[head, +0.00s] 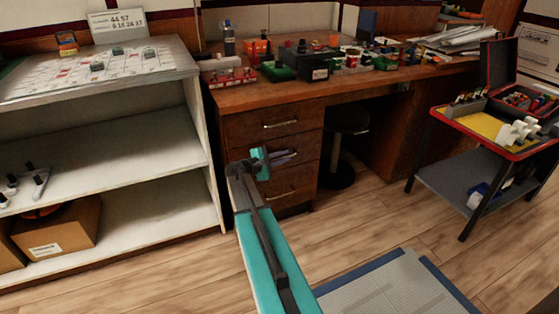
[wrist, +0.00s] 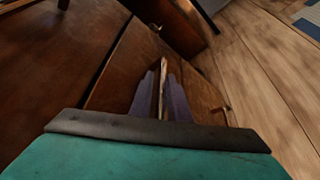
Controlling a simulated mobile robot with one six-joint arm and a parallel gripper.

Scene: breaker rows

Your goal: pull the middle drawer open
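The brown wooden desk pedestal has a top drawer (head: 270,125), a middle drawer (head: 304,148) and a bottom drawer (head: 300,185). The middle drawer looks flush with the others. My gripper (head: 284,157) is at its front and hides most of its handle in the head view. In the wrist view my two grey-purple fingers (wrist: 161,95) are close together on either side of a thin bright strip, the middle drawer's handle (wrist: 163,68). They look shut on it. The bottom drawer's handle (wrist: 222,108) shows to the right.
A white shelf unit (head: 120,135) stands left of the pedestal. A dark stool (head: 345,120) is under the desk, right of the drawers. A tool cart (head: 480,150) is at the right. Wooden floor (head: 375,215) in front of the drawers is clear, with a grey mat (head: 395,290) nearer.

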